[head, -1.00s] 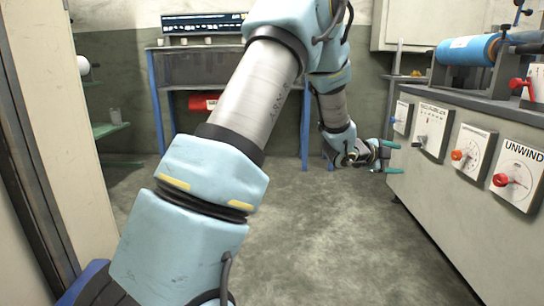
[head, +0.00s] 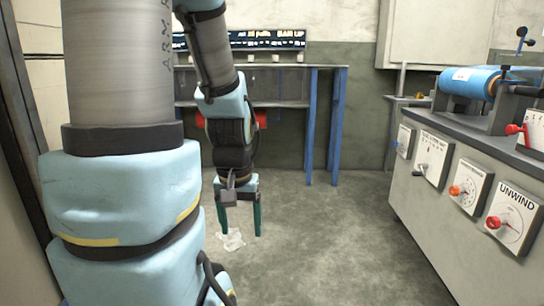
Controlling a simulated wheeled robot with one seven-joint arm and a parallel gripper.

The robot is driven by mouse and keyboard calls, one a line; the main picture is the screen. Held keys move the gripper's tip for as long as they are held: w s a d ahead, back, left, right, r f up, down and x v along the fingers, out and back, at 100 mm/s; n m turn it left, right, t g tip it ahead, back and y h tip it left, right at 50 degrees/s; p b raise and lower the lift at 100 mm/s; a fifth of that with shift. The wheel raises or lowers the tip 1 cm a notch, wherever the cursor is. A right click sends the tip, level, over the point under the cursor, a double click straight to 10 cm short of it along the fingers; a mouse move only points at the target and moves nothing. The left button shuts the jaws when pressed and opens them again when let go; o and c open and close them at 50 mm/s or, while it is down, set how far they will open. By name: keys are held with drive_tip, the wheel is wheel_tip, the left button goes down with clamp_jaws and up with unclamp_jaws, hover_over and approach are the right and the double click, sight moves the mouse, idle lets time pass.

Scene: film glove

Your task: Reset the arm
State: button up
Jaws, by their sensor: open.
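My gripper (head: 240,220) hangs at the end of my light-blue and grey arm, left of the middle in the head view. Its two green fingers point down and stand apart, with nothing between them that I can make out. A crumpled pale, clear piece, perhaps film (head: 231,240), shows on the floor just below and behind the fingers. My arm's large near links cover the left part of the view.
At right stands a grey machine (head: 430,230) with several control plates, one marked UNWIND (head: 511,216), and a blue roll (head: 470,82) on top. A blue-legged bench (head: 318,125) stands at the back. The floor (head: 330,260) between is clear.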

wheel_tip(320, 180, up, 34)
drive_tip(key=p, duration=3.1)
drive_tip(key=shift+f, duration=0.2)
drive_tip(key=shift+w, duration=0.1)
